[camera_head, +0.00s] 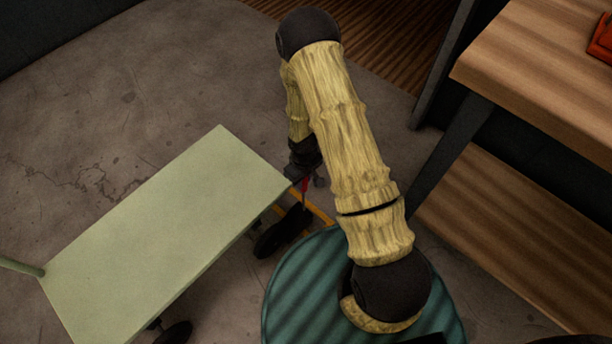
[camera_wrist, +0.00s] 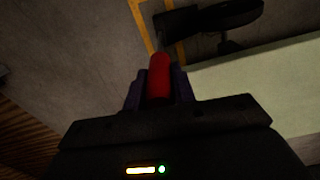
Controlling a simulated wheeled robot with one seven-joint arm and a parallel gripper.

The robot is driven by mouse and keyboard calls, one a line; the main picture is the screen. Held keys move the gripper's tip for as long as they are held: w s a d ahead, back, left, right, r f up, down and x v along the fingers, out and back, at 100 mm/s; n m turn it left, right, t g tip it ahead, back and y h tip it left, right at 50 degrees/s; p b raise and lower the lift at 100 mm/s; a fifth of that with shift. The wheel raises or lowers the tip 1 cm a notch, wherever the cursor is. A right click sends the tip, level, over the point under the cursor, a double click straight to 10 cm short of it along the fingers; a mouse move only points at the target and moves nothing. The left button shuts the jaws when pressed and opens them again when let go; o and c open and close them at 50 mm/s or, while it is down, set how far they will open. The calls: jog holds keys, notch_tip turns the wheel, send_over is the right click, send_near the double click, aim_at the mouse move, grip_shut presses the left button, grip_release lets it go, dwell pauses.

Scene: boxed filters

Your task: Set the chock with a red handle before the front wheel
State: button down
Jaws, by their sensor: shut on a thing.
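My gripper (camera_head: 301,178) is shut on that handle, and the wrist view shows the red handle (camera_wrist: 158,75) between the jaws. The cart has a pale green deck (camera_head: 165,235).
Yellow floor lines (camera_head: 320,214) run under the gripper. A wooden workbench (camera_head: 540,75) with a lower shelf stands on the right, with a red object (camera_head: 602,40) on top. Another cart wheel (camera_head: 174,333) shows at the bottom. The grey floor beyond the cart is clear.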

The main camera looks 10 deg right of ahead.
jog(key=c, duration=1.1)
grip_release()
notch_tip(320, 180, up, 17)
jog(key=p, duration=0.7)
jog(key=shift+r, duration=0.2)
